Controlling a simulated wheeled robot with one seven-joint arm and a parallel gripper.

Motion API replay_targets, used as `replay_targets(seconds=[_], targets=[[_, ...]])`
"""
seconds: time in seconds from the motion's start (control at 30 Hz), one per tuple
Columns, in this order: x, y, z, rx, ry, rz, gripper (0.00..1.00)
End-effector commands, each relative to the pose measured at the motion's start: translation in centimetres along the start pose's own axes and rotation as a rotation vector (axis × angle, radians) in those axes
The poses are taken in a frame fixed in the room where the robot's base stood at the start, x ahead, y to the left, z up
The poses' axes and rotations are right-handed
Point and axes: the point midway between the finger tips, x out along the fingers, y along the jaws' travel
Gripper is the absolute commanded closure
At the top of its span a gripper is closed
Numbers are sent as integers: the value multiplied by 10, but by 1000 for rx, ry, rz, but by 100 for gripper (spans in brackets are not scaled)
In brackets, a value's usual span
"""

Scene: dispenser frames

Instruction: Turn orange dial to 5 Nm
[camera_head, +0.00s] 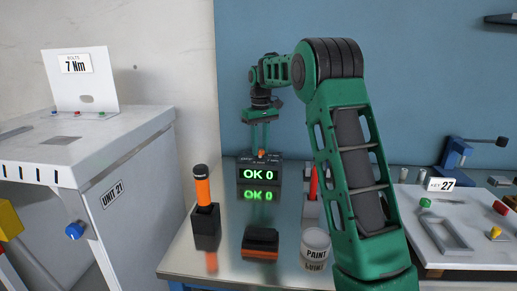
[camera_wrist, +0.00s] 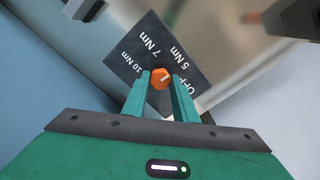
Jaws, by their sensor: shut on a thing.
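The orange dial (camera_wrist: 160,79) sits on a dark square plate (camera_wrist: 128,50) with white labels OFF, 5 Nm, 7 Nm and 10 Nm. My gripper (camera_wrist: 161,84) is shut on the dial, one green finger on each side. A short pale mark on the dial slants to the upper right, roughly between 5 Nm and OFF; its exact setting is hard to tell. In the head view my gripper (camera_head: 261,148) points straight down onto the dial, on top of a dark box (camera_head: 260,175) whose green display reads OK 0.
An orange-handled tool (camera_head: 203,190) stands in a black holder at the left, near a dark and orange block (camera_head: 260,241) and a PAINT can (camera_head: 316,245). A white sign (camera_head: 75,64) at the far left reads 7 Nm. My arm hides part of the bench's right side.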

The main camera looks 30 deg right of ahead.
Motion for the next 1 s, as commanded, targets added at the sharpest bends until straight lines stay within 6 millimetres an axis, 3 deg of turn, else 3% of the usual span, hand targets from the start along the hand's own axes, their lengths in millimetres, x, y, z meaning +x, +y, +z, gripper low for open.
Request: replay_targets(seconds=[0.73,0.77,0.83,1.0], targets=[[-2,0,-2,-92,9,2,97],[-2,0,-2,-91,9,2,72],[-2,0,-2,-91,9,2,56],[-1,0,-1,-90,5,1,56]])
